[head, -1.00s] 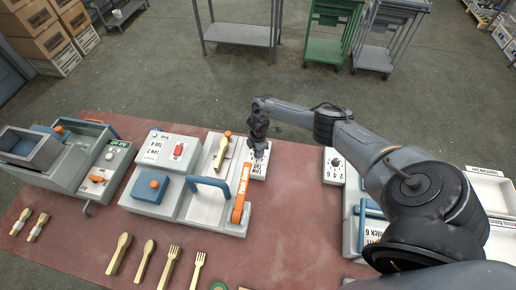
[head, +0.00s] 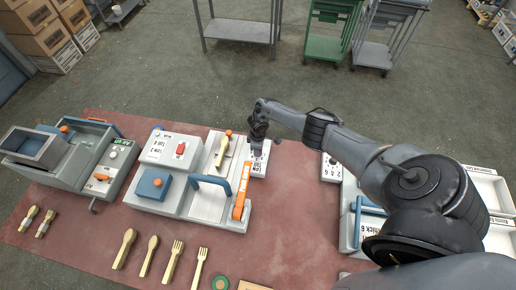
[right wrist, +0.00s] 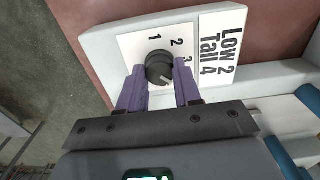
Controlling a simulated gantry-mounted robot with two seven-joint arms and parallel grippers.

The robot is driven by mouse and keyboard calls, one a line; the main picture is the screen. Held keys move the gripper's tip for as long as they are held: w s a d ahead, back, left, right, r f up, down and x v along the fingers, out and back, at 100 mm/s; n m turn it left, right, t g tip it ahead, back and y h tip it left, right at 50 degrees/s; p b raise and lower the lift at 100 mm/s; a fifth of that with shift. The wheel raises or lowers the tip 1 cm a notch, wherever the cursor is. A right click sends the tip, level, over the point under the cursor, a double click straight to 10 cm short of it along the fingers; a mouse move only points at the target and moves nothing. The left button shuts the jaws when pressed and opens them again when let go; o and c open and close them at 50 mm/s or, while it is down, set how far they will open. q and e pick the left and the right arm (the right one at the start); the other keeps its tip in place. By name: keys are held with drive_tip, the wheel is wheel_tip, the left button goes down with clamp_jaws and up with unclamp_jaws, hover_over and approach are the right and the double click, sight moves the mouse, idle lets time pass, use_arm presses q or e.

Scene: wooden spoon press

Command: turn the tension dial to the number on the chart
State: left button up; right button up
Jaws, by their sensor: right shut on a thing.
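The tension dial (right wrist: 159,66) is a round black knob on a white plate. The numbers 1, 2 and part of a 3 show around it in the right wrist view. A chart (right wrist: 214,45) beside it reads "Low 2" and "Tall 4". My right gripper (right wrist: 160,75) has its two purple fingers on either side of the knob and is shut on it. A faint light mark shows on the knob's lower right, but I cannot tell its setting for sure. In the head view, my right gripper (head: 258,150) is over the press's back right panel and hides the dial. My left gripper is out of view.
The press (head: 203,217) has a blue handle (head: 209,181) and an orange lever (head: 242,192) close to my right gripper. Other machines stand left and right. Wooden forks and spoons (head: 174,262) lie along the front of the red mat (head: 90,262).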

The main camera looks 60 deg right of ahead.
idle(0.3)
drive_tip(key=o, duration=1)
drive_tip(key=shift+o, duration=0.2)
drive_tip(key=shift+r, duration=0.45)
wheel_tip(320, 180, up, 10)
drive_tip(key=p, duration=0.3)
